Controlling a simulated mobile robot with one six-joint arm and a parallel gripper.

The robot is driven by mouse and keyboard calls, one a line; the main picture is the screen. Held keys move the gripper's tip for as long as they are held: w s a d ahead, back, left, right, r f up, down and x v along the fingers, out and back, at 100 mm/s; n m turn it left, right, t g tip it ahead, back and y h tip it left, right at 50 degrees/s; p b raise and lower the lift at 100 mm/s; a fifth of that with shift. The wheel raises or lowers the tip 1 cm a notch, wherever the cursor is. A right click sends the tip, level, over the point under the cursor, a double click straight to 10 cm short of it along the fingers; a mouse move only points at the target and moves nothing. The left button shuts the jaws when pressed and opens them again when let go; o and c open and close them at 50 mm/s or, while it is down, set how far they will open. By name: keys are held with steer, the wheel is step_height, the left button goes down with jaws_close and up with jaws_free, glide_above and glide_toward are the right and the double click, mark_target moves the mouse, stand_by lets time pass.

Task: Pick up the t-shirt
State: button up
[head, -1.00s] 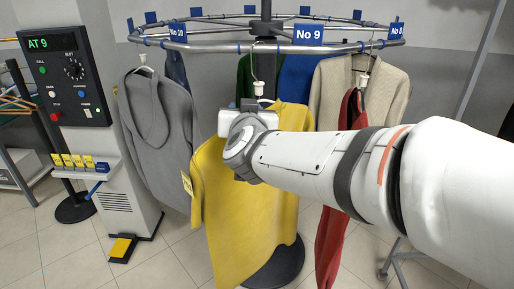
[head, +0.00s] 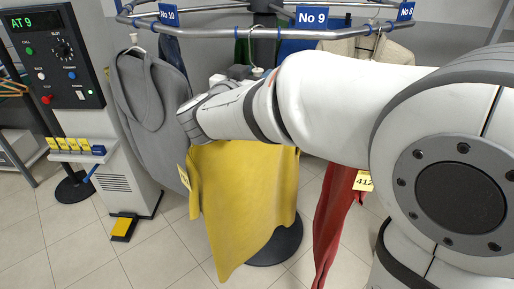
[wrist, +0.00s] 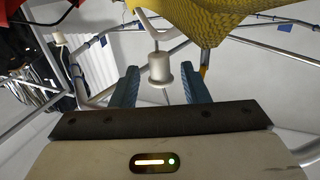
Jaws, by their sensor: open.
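The yellow t-shirt (head: 245,205) hangs from the round rail below the No 9 sign, its upper part hidden behind my arm in the head view. Its hanger hook (head: 251,45) shows above my arm. In the wrist view the yellow cloth (wrist: 212,18) fills the top, and the hanger's pale cylindrical knob (wrist: 159,69) stands between and slightly beyond the blue fingertips. My gripper (wrist: 160,85) is open, with a finger on each side of the knob's line and no visible grip on it. In the head view my fingers are hidden.
A grey hooded garment (head: 150,110) hangs close on the left, and a red garment (head: 335,215) with a yellow 412 tag hangs on the right. The rail (head: 225,34) runs overhead. A control console (head: 60,60) reading AT 9 stands at the left.

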steer(key=shift+x, duration=0.8)
steer(key=shift+c, duration=0.3)
jaws_close()
